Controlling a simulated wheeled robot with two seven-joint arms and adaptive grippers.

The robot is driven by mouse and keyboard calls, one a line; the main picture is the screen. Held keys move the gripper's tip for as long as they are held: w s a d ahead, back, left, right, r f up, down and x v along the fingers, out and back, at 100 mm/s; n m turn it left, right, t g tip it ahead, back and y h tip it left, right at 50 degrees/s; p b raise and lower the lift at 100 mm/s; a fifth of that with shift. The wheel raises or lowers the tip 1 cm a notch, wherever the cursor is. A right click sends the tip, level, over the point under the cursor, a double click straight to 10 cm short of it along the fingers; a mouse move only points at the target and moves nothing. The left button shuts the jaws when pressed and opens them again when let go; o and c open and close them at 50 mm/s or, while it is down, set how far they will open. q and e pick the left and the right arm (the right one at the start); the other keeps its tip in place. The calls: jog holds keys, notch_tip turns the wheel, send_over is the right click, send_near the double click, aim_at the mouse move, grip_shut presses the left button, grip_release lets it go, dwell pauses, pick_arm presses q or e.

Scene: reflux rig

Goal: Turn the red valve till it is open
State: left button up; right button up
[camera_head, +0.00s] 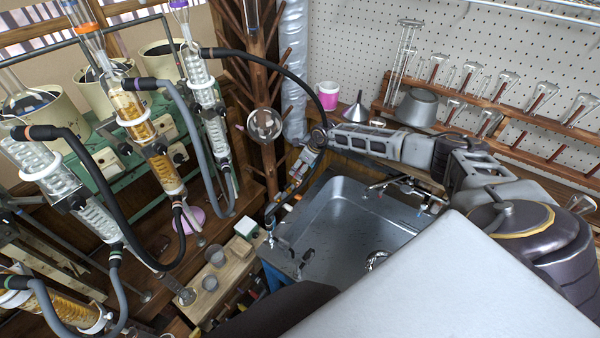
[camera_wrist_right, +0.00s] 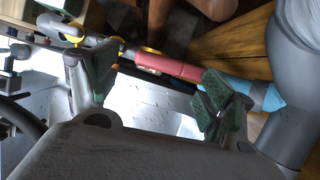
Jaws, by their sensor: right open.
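My right gripper (camera_head: 286,196) reaches in from the right and points down at the left rim of the sink, small and partly hidden in the head view. In the right wrist view the right gripper (camera_wrist_right: 160,88) is open, its two dark green padded fingers wide apart. A red cylindrical piece (camera_wrist_right: 172,66) with a yellow ring at one end lies beyond and between the fingers; I see no contact. I cannot tell whether it is the red valve, and I cannot pick the valve out in the head view. My left gripper is not in view.
A steel sink (camera_head: 345,225) with a tap (camera_head: 400,186) lies below the right arm. Glass condensers (camera_head: 150,145) with black and grey hoses crowd the left. A wooden block (camera_head: 215,285) holds beakers. A pink mug (camera_head: 327,95) stands behind the arm.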

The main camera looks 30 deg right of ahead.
aim_at(298, 171)
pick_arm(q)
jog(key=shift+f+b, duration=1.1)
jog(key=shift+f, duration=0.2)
pick_arm(e)
jog(key=shift+x, duration=1.45)
jog(key=c, duration=1.4)
jog(key=shift+w+a, duration=0.1)
jog(key=shift+c, duration=0.2)
